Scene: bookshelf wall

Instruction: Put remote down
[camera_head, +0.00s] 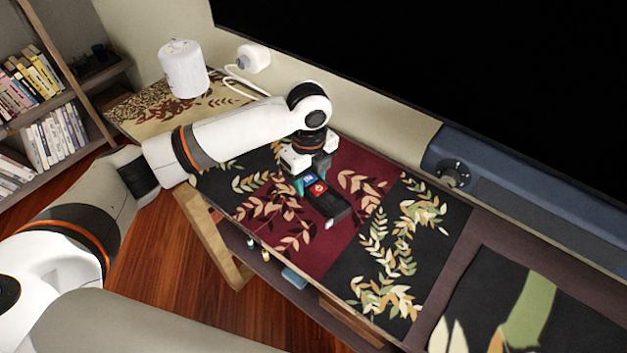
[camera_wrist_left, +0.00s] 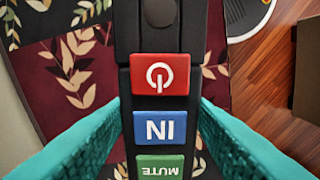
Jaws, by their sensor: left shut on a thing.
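The remote (camera_head: 335,208) is black, with a red power button, a blue IN button and a green MUTE button. It also shows large in the left wrist view (camera_wrist_left: 160,108). My left gripper (camera_head: 310,180) points down over the table, its teal fingers on both sides of the remote, and is shut on it. The remote is over the dark red part of the leaf-patterned cloth (camera_head: 285,240) on the long table. I cannot tell whether it touches the cloth or is just above it. My right gripper is not in view.
A white cylinder (camera_head: 183,70) stands at the table's far left end. A white device (camera_head: 254,57) with a cable is on the wall. A blue-grey bar (camera_head: 470,170) lies under the large black screen (camera_head: 450,70). Bare cloth (camera_head: 400,240) is to the right of the remote.

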